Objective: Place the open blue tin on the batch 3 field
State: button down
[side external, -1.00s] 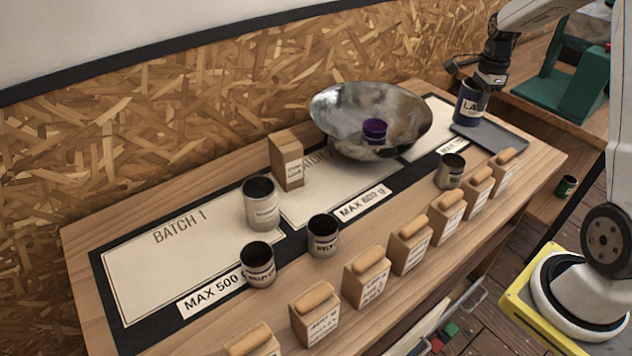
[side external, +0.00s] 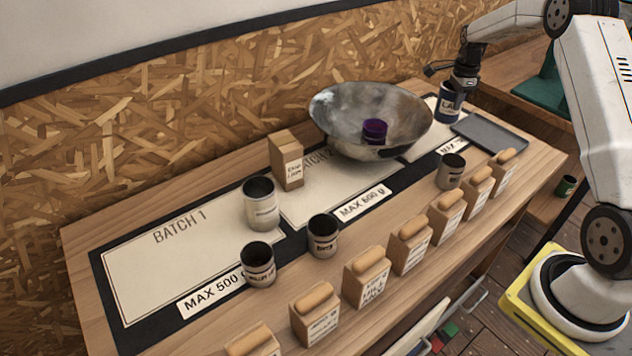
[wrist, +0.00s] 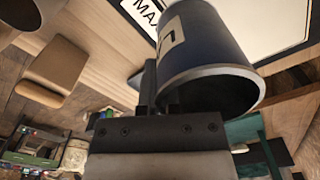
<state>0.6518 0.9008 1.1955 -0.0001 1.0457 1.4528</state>
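The blue tin (side external: 449,105), with a pale label, is upright at the back right of the bench. My gripper (side external: 460,88) is shut on its upper part. In the wrist view the tin (wrist: 210,45) shows its dark open mouth beside a gripper finger. The pale batch 3 field (side external: 424,143) lies at the right end of the mat, partly hidden by the metal bowl (side external: 340,117) and the tin. The tin is at or just above this field; I cannot tell whether it touches.
A grey tray (side external: 492,137) lies right of the field. The bowl, with a purple item (side external: 375,130) in it, stands close on the left. A dark tin (side external: 450,171) and several wooden blocks (side external: 446,215) line the front. Batch 1 (side external: 170,262) has free room.

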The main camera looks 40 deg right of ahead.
aim_at(446, 116)
jog(key=shift+w+d+f, duration=0.4)
jog(key=shift+w+f, duration=0.25)
jog(key=shift+f, duration=0.2)
jog(key=shift+w+d+f, duration=0.4)
jog(key=shift+w+f, duration=0.2)
jog(key=shift+f, duration=0.25)
jog(key=shift+f, duration=0.1)
jog(key=shift+w+f, duration=0.15)
jog(key=shift+d+f, duration=0.1)
jog(key=shift+f, duration=1.4)
jog(key=shift+f, duration=0.15)
jog(key=c, duration=0.8)
grip_release()
notch_tip(446, 116, up, 12)
jog(key=shift+r, duration=0.15)
